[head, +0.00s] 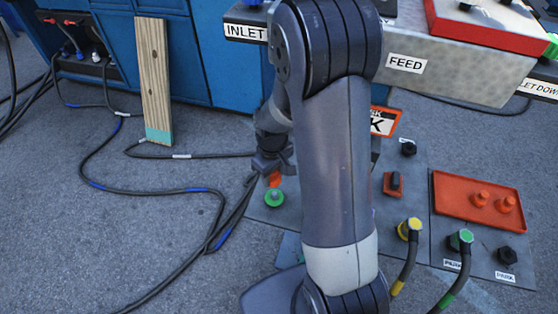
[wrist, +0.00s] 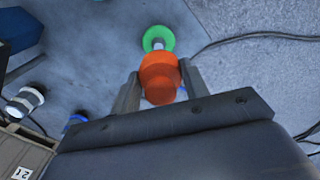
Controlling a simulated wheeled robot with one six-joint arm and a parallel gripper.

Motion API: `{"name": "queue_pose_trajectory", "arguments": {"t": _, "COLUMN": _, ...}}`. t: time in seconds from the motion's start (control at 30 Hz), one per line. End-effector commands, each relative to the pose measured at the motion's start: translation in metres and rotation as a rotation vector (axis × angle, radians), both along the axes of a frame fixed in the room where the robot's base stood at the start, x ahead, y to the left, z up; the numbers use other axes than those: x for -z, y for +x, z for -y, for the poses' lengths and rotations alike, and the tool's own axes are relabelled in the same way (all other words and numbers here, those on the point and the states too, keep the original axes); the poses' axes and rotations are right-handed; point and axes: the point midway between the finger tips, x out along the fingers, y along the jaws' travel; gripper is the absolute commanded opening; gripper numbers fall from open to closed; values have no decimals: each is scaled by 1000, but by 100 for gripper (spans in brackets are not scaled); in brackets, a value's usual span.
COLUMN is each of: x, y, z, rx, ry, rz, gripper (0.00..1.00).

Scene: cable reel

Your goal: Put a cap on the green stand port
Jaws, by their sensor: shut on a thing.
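My gripper (head: 271,163) is shut on an orange cap (head: 275,180). In the wrist view the cap (wrist: 160,75) sits between the two fingers of my gripper (wrist: 161,78). The green stand port (head: 274,198) is on the grey floor plate, just below the cap in the head view. In the wrist view the green port (wrist: 159,38) shows as a green ring with a pale centre, just beyond the cap. The cap partly overlaps the port's near side there. I cannot tell whether cap and port touch.
An orange tray (head: 450,205) with two orange caps stands at the right. Yellow (head: 410,229) and green (head: 461,240) cable plugs stand on the plate. Black cables (head: 150,192) cross the floor at left. A wooden board (head: 154,75) leans on the blue machine.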

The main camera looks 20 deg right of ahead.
Motion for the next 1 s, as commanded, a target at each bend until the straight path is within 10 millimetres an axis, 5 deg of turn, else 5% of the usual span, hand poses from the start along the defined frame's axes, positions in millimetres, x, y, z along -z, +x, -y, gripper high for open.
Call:
{"name": "queue_pose_trajectory", "arguments": {"t": 0.27, "x": 4, "y": -2, "z": 0, "rx": -19, "ry": 0, "rz": -1, "gripper": 15}}
{"name": "queue_pose_trajectory", "arguments": {"t": 1.0, "x": 81, "y": -2, "z": 0, "rx": -17, "ry": 0, "rz": -1, "gripper": 15}}
